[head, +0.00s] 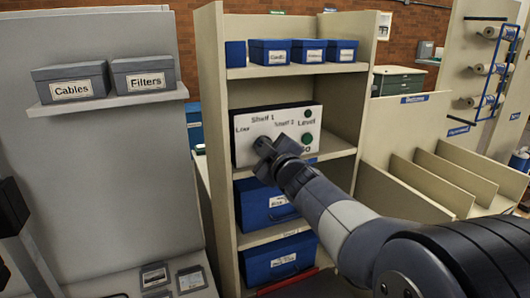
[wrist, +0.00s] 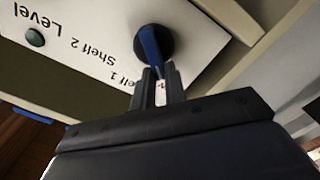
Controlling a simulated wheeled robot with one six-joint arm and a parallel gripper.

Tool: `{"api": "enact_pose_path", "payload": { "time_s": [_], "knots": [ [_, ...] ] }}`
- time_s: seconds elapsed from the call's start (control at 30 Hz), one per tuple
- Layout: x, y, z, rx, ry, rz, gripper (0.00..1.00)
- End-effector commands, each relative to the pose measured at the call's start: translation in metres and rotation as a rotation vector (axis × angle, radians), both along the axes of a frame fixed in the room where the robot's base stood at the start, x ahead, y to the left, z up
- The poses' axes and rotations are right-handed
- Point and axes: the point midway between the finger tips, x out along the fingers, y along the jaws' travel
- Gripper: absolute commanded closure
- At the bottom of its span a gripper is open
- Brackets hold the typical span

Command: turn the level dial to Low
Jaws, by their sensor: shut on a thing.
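A white control panel (head: 247,152) sits on a shelf of the tall cream rack, lettered Low, Shelf 1, Shelf 2, Level and Go. Its level dial (wrist: 168,42) is a dark round knob with a blue raised grip, seen in the wrist view, where the lettering is upside down. My gripper (head: 266,149) is at the dial, on the panel's left half, and covers most of it in the head view. In the wrist view my gripper's fingers (wrist: 158,82) are shut on the blue grip. Which label the dial points to is not clear.
A green Go button (head: 307,139) and a small dark green lamp (head: 308,113) are on the panel's right. Blue boxes (head: 269,51) stand above, and larger blue boxes (head: 262,201) below. Rack side walls flank the panel closely. A slotted cream bin (head: 405,185) stands to the right.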

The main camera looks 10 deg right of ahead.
Motion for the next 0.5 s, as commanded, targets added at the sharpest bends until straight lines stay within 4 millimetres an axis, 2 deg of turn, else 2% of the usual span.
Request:
{"api": "enact_pose_path", "payload": {
  "time_s": [0.5],
  "knots": [
    [-0.0002,0.0008,-0.0013,-0.046,-0.008,0.0,1.0]
  ]
}}
